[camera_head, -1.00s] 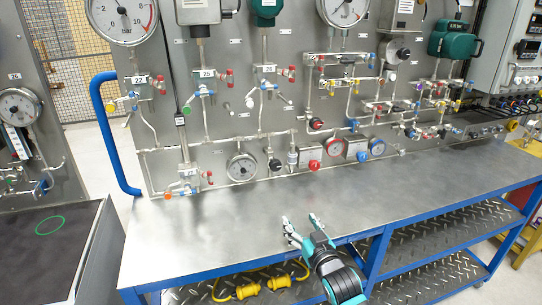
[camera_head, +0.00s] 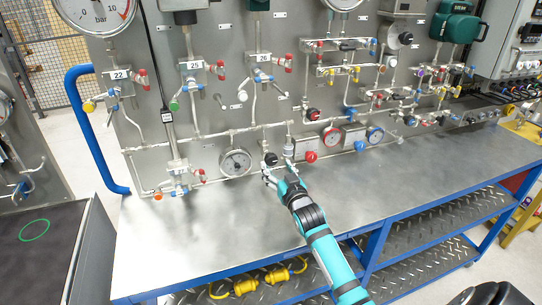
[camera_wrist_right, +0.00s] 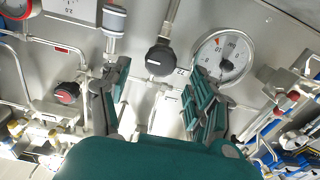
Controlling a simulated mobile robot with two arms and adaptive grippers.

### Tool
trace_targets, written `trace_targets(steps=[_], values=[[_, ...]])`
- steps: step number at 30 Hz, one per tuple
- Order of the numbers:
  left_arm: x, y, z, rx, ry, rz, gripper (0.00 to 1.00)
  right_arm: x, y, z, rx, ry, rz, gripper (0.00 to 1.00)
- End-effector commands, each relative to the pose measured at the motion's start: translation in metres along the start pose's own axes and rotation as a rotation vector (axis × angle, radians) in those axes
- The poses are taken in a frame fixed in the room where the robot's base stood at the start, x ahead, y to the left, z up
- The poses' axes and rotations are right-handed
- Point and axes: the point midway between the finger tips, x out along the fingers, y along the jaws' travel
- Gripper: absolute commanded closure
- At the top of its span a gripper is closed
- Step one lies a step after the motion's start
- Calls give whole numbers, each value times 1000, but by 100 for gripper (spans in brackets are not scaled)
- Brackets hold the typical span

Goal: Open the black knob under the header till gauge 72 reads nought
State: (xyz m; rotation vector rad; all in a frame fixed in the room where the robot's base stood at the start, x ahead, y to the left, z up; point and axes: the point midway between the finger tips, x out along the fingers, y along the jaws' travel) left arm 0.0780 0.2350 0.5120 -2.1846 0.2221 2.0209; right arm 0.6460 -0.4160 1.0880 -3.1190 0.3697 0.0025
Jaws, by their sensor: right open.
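A black knob (camera_head: 270,158) sits low on the steel panel, to the right of a small round dial gauge (camera_head: 235,162). In the right wrist view, turned upside down, the black knob (camera_wrist_right: 160,58) is on a pipe and the gauge (camera_wrist_right: 225,60) is to its right. The gauge's needle and number are too small to read surely. My right gripper (camera_head: 278,174) is just in front of and below the knob. In the wrist view its fingers (camera_wrist_right: 160,98) are open, one on each side of the knob's line, with nothing between them. My left gripper is out of view.
A silver fitting (camera_head: 289,148) and a box with a red knob (camera_head: 311,156) are close to the right of the black knob. Another black knob (camera_head: 313,112) with a red ring is higher up. The steel bench top (camera_head: 200,225) is clear.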

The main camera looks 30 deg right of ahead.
Motion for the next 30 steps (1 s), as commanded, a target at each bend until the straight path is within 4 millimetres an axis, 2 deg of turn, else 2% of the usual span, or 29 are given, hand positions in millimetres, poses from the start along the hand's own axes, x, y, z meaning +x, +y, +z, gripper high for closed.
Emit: trace_targets(steps=[1,4,9,16,23,30], values=[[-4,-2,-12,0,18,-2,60,11,0,-3,0,1,0,38],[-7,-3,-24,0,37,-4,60,28,0,-3,0,1,1,38],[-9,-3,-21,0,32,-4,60,48,0,-1,-1,1,0,38],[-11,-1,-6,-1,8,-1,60,57,0,0,-1,0,0,38],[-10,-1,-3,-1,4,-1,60,58,0,0,-1,1,0,38],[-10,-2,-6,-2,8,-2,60,57,0,0,-1,0,0,68]])
